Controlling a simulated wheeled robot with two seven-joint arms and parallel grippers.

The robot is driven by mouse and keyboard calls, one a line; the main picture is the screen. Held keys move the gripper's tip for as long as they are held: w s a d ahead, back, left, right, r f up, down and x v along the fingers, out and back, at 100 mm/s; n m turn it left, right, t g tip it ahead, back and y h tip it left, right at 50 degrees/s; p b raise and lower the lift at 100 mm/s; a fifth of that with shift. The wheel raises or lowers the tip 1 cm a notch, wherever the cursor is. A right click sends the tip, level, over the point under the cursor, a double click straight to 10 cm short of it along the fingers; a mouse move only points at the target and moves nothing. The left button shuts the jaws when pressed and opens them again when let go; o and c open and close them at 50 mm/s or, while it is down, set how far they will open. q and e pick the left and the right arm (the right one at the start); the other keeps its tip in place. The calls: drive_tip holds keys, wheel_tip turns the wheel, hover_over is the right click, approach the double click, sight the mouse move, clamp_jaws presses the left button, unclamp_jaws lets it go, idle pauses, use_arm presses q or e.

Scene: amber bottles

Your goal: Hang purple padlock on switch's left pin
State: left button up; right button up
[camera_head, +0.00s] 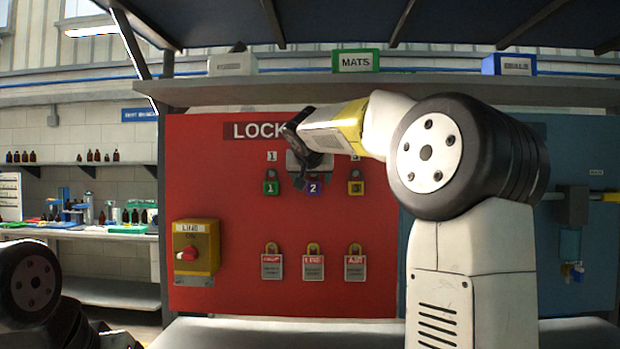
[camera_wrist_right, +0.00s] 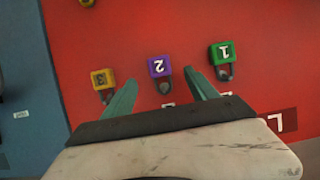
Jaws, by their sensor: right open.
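The purple padlock (camera_head: 313,187), marked 2, hangs in the middle of the upper row on the red board. It also shows upside down in the right wrist view (camera_wrist_right: 159,66). My right gripper (camera_head: 307,180) is open in front of the board. In the right wrist view its two fingers (camera_wrist_right: 159,78) point at the purple padlock, one on each side, with gaps between. The switch is a yellow box (camera_head: 205,256) with a red knob, low on the board's left. Its pins are too small to make out. My left gripper is out of view.
A green padlock (camera_head: 271,188) and a yellow padlock (camera_head: 355,187) hang either side of the purple one. Several tags (camera_head: 313,267) hang below. A shelf (camera_head: 250,93) juts out above the board. The board between switch and tags is clear.

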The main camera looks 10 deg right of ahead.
sight(313, 183)
drive_tip(key=x, duration=0.8)
drive_tip(key=shift+d+r, duration=0.1)
drive_tip(key=shift+r, duration=0.15)
clamp_jaws()
drive_tip(key=shift+r, duration=0.3)
drive_tip(key=shift+r, duration=0.25)
